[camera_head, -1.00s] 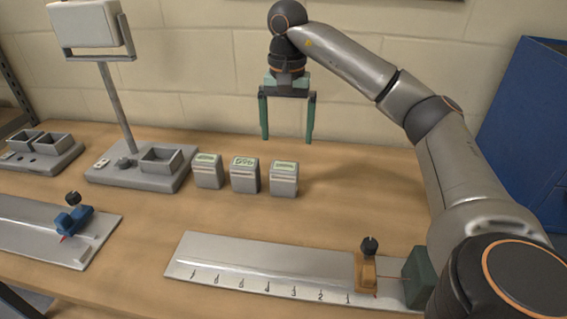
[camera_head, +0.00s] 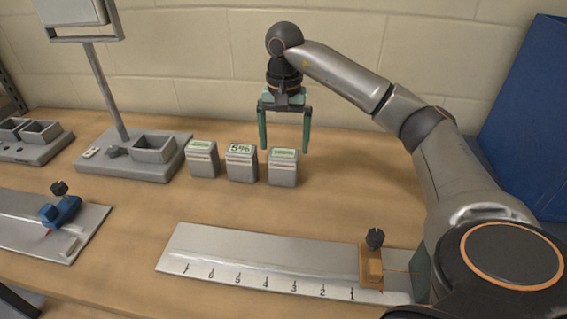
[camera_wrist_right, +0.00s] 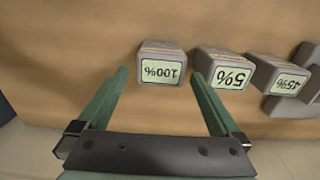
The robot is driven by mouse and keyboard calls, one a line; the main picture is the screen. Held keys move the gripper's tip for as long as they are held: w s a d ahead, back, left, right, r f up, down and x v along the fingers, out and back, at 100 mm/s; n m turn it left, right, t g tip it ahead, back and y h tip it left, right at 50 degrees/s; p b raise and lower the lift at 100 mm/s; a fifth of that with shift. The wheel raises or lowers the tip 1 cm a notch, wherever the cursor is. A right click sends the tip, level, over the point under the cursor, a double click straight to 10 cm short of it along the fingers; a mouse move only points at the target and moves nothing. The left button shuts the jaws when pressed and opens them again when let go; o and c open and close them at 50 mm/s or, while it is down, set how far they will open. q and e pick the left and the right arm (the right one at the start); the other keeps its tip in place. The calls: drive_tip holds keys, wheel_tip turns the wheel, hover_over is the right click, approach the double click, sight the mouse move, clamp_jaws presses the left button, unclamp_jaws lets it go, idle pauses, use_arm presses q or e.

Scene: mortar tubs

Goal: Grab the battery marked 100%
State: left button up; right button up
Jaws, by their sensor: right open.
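Three grey batteries with label tops stand in a row on the table. The wrist view reads 100% on the left battery (camera_wrist_right: 161,69), 5% on the middle one (camera_wrist_right: 230,76) and 45% on the right one (camera_wrist_right: 280,80). In the head view the order is reversed: the 100% battery (camera_head: 283,170) is rightmost, 5% (camera_head: 241,166) in the middle, 45% (camera_head: 202,160) leftmost. My right gripper (camera_head: 284,149) is open and empty, fingers pointing down just behind and above the 100% battery. In the wrist view the gripper (camera_wrist_right: 158,74) has that battery between its fingertips, with no visible contact. My left gripper is out of view.
A stand with a grey tray socket (camera_head: 153,148) is left of the batteries, another (camera_head: 40,132) beyond it. A ruled metal plate (camera_head: 230,255) with an orange slider (camera_head: 371,266) lies in front. A blue slider (camera_head: 62,212) sits on a left plate. A blue panel (camera_head: 525,120) stands right.

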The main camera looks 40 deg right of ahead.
sight(284, 152)
drive_tip(key=shift+f, duration=1.9)
drive_tip(key=shift+w, duration=0.1)
clamp_jaws()
